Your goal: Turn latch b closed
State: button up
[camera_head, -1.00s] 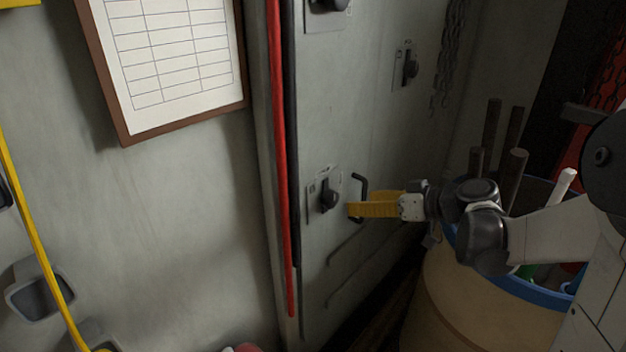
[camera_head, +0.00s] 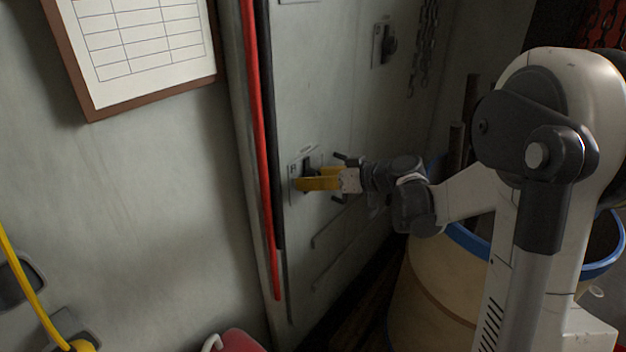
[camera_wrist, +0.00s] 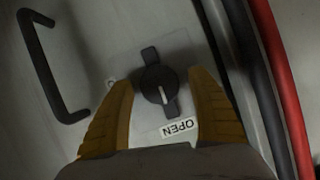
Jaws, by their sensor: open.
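The latch (camera_wrist: 158,84) is a black turn knob with a white pointer line, on a pale plate on the grey panel. In the wrist view it sits between the two yellow fingers of my gripper (camera_wrist: 160,108). The fingers are spread, one on each side, with visible gaps to the knob. A label reading OPEN (camera_wrist: 178,128), upside down in this view, is near the pointer end of the knob. In the head view my gripper (camera_head: 300,183) is at the lower latch plate (camera_head: 293,168), and its fingers partly hide the knob. I cannot read the latch's letter.
A dark bar handle (camera_wrist: 45,65) stands out from the panel beside the latch. Red and black cables (camera_head: 262,150) run down the panel's left edge. Another latch (camera_head: 385,45) is higher up. A blue-rimmed barrel (camera_head: 440,280) stands below my arm.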

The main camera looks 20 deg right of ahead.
jog(key=c, duration=1.2)
jog(key=m+y+b, duration=0.1)
jog(key=m, duration=0.2)
jog(key=shift+d+f+g+y, duration=0.1)
jog(key=shift+g+y, duration=0.3)
jog(key=m+y+b, duration=0.2)
jog(key=m, duration=0.1)
jog(key=m+y+b, duration=0.1)
jog(key=m+b, duration=0.1)
jog(key=m, duration=0.2)
jog(key=shift+f+y, duration=0.1)
jog(key=shift+y, duration=0.3)
jog(key=shift+m+t+y+b, duration=0.3)
jog(key=shift+m+y+b, duration=0.6)
jog(key=shift+m, duration=1.1)
